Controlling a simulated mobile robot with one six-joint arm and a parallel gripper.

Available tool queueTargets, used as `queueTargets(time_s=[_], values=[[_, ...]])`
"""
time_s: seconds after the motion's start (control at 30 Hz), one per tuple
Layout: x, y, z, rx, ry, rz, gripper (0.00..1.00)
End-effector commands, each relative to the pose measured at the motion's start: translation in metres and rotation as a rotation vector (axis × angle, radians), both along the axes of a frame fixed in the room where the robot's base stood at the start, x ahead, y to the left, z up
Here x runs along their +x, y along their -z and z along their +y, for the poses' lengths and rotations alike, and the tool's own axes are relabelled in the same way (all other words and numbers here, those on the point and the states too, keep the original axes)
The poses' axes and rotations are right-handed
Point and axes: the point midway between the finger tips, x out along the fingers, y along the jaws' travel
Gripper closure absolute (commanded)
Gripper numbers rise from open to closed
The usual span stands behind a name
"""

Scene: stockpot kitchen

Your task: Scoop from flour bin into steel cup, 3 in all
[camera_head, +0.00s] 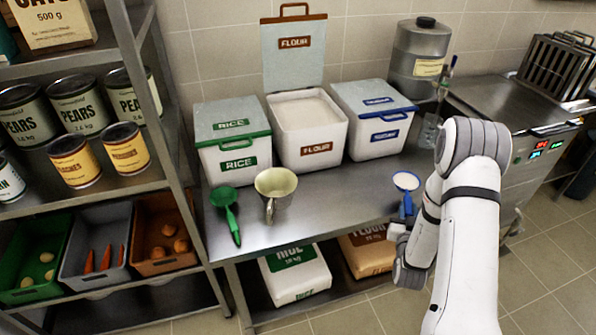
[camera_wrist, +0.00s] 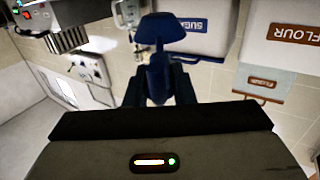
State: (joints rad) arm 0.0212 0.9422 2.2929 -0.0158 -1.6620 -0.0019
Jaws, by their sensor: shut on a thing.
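My gripper (camera_head: 400,229) is shut on the handle of a blue scoop (camera_head: 406,183), over the right front edge of the counter. White shows in the scoop's bowl in the head view. In the upside-down wrist view, the scoop (camera_wrist: 160,28) stands out beyond my gripper (camera_wrist: 158,92). The flour bin (camera_head: 313,150), white with a brown label, is open at the back middle, its lid raised behind it and white flour inside. A cream-coloured metallic cup (camera_head: 274,185) with a handle stands upright at the front left of the counter; its inside looks pale.
A green-rimmed rice bin (camera_head: 233,150) and a blue-rimmed sugar bin (camera_head: 375,125) flank the flour bin, both closed. A green scoop (camera_head: 227,206) lies left of the cup. A clear container (camera_head: 429,130) stands at back right. The counter between cup and blue scoop is clear.

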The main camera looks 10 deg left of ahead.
Motion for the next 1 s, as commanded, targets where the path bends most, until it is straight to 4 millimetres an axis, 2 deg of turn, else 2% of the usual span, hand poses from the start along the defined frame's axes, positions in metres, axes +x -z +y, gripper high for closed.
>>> queueTargets(time_s=[0.07,0.17,0.27,0.37,0.47,0.6,0.7,0.83,1.0], values=[[0.004,-0.002,0.009,0.0,-0.027,-0.005,1.0],[0.012,-0.01,0.033,-0.001,-0.1,-0.01,1.0],[0.021,-0.024,0.072,-0.001,-0.222,-0.014,1.0],[0.024,-0.044,0.12,-0.004,-0.375,-0.016,1.0],[0.017,-0.066,0.17,-0.004,-0.534,-0.017,1.0],[-0.008,-0.096,0.233,-0.005,-0.74,-0.016,1.0],[-0.031,-0.114,0.266,-0.004,-0.854,-0.013,1.0],[-0.055,-0.131,0.292,-0.003,-0.947,-0.009,1.0],[-0.069,-0.141,0.305,0.0,-0.993,-0.004,1.0]])
